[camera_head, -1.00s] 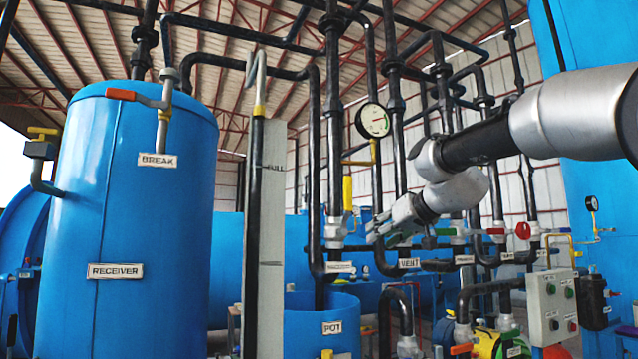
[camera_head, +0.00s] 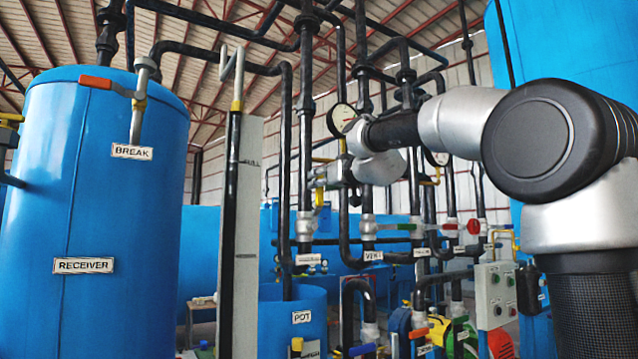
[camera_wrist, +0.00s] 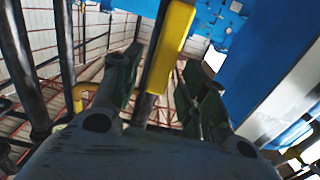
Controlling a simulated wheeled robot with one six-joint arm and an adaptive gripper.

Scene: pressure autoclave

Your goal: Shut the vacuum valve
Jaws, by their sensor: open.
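A yellow lever handle (camera_head: 319,197) stands upright on a black pipe's valve in the middle of the head view. A small white label (camera_head: 308,259) hangs below it, its text too small to read. My gripper (camera_head: 313,178) is at the handle's upper part and hides some of it. In the wrist view the yellow handle (camera_wrist: 170,45) runs lengthwise between the two dark green finger pads of my gripper (camera_wrist: 160,80). The fingers are apart, with gaps visible beside the handle. I cannot tell whether either pad touches it.
The RECEIVER tank (camera_head: 100,200) stands at left, with an orange BREAK lever (camera_head: 96,82). A vertical gauge column (camera_head: 240,210) stands nearer than the pipes. Green (camera_head: 397,227) and red (camera_head: 473,226) valve handles sit to the right. The POT tank (camera_head: 285,325) is below.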

